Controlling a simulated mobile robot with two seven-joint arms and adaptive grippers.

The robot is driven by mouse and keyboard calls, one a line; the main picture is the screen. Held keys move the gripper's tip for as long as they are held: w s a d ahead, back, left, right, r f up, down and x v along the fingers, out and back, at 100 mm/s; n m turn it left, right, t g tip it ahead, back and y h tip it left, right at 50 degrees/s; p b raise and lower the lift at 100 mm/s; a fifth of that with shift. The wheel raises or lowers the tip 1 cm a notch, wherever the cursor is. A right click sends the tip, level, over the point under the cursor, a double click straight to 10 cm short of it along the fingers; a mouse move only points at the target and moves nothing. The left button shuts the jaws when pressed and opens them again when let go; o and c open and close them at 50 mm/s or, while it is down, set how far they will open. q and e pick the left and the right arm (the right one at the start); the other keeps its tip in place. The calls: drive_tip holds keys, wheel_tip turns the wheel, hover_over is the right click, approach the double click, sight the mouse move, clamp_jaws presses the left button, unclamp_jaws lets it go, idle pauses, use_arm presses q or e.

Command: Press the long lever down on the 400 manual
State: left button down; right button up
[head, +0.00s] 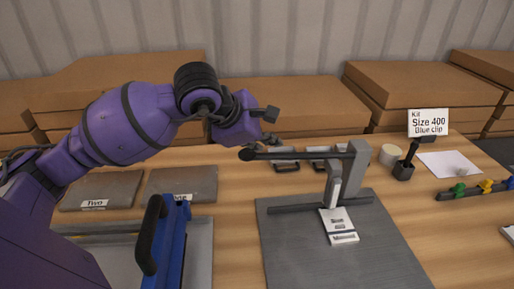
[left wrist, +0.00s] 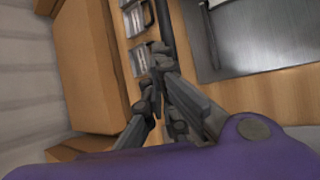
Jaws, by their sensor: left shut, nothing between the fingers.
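The manual press stands on a grey plate (head: 320,245) at mid-table, with a grey upright (head: 352,170) and small white labels (head: 340,222), one seeming to read "Manual". Its long dark lever (head: 285,155) sticks out level to the left from the upright and ends in a round black knob (head: 247,155). In the left wrist view a dark bar (left wrist: 165,25), likely the lever, runs up from the fingertips. My left gripper (head: 268,128) is shut and empty, just above the lever near its knob end; whether it touches cannot be told. My right gripper is not in view.
A blue-handled device (head: 172,240) stands on the left. Grey slabs (head: 180,183) lie behind it. Metal clips (head: 285,163) lie behind the lever. Cardboard boxes (head: 425,85) line the back.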

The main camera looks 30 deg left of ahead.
sight(265, 156)
use_arm(q)
drive_tip(key=shift+f, duration=0.4)
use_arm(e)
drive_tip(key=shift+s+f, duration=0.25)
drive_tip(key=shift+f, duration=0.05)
use_arm(q)
drive_tip(key=shift+f+b, duration=0.25)
drive_tip(key=shift+b, duration=0.15)
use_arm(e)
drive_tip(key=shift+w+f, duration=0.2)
use_arm(q)
drive_tip(key=shift+s+a+f+b, duration=0.1)
drive_tip(key=shift+f+b, duration=0.3)
drive_tip(key=shift+f, duration=0.2)
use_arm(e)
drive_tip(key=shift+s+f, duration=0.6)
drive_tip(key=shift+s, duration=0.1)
use_arm(q)
drive_tip(key=shift+f, duration=0.3)
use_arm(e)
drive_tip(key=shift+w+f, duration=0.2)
use_arm(q)
drive_tip(key=shift+f+b, duration=0.4)
drive_tip(key=shift+b, duration=0.1)
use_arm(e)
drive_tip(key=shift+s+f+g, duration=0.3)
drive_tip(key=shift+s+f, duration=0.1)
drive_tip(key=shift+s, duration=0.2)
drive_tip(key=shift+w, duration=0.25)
